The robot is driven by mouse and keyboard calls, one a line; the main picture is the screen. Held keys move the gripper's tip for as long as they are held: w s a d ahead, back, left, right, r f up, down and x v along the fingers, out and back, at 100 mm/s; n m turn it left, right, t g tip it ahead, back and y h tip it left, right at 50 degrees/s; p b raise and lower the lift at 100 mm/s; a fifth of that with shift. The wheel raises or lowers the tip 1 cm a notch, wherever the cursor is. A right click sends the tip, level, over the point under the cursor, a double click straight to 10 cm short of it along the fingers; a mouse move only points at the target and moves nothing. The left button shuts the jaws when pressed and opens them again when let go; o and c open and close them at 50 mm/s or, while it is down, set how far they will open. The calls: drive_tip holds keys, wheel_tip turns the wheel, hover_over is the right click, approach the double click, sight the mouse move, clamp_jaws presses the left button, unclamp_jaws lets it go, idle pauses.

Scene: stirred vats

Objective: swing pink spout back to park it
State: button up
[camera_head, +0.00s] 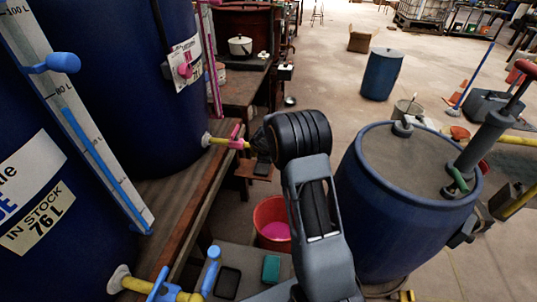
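The pink spout (238,141) is a yellow pipe with a pink valve handle, low on the far dark blue vat (140,110) at the left. My arm reaches up from the bottom middle, and my gripper (259,148) points left at the spout's outer end. The bulky black wrist hides most of the gripper. I cannot tell whether its fingers touch the spout or how far apart they are. A red bucket (268,210) with pink liquid in it stands on the floor below and right of the spout.
A near blue vat (45,235) has a blue-handled spout (165,288). The vats stand on a wooden bench (190,215). A large blue drum (400,220) stands close right of my arm. A teal block (271,269) lies at the bottom.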

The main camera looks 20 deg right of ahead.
drive_tip(key=shift+c, duration=0.4)
clamp_jaws()
